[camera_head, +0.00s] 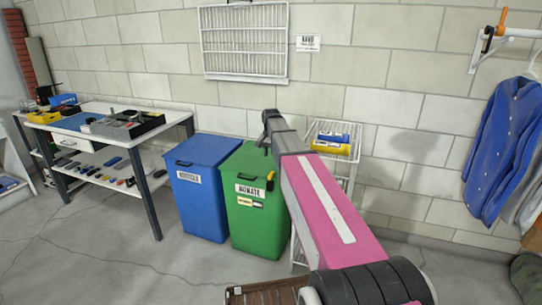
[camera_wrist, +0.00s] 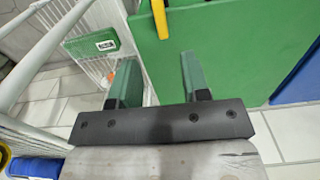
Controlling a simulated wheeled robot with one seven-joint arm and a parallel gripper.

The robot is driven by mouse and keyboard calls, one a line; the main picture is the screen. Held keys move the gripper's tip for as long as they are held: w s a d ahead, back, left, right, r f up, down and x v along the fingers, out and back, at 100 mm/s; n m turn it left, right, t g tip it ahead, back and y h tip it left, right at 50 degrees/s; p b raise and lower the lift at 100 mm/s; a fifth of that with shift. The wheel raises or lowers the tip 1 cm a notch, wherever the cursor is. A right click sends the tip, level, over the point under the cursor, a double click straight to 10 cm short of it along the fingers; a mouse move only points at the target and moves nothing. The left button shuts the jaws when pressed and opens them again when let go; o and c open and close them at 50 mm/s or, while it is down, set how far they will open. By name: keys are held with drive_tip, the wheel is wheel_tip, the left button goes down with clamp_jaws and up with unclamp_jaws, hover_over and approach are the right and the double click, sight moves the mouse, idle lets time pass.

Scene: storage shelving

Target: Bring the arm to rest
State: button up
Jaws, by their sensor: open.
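My arm reaches up from the lower right of the head view, with a pink link ending in a grey wrist. My gripper (camera_head: 268,120) is at its far end, in front of the wall and above the green bin's back edge in the picture. In the wrist view my gripper (camera_wrist: 157,68) has two dark green fingers set well apart. Nothing is between them, so it is open and empty. The green bin (camera_wrist: 205,50) fills the background beyond the fingers, with a white wire rack to the left.
A blue bin (camera_head: 203,195) and green bin (camera_head: 250,222) stand against the wall. A white wire rack (camera_head: 354,152) holding blue and yellow items stands close behind my arm. A workbench (camera_head: 172,122) with tools is at left; blue clothing (camera_head: 502,150) hangs at right. Floor at front left is clear.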

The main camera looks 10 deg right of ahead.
drive_tip(key=shift+s+f, duration=0.1)
drive_tip(key=s+f+n, duration=0.3)
drive_tip(key=s+f, duration=0.6)
drive_tip(key=s, duration=0.5)
drive_tip(key=s+f+n, duration=0.3)
drive_tip(key=s+f, duration=0.6)
drive_tip(key=s, duration=0.5)
drive_tip(key=shift+s, duration=0.3)
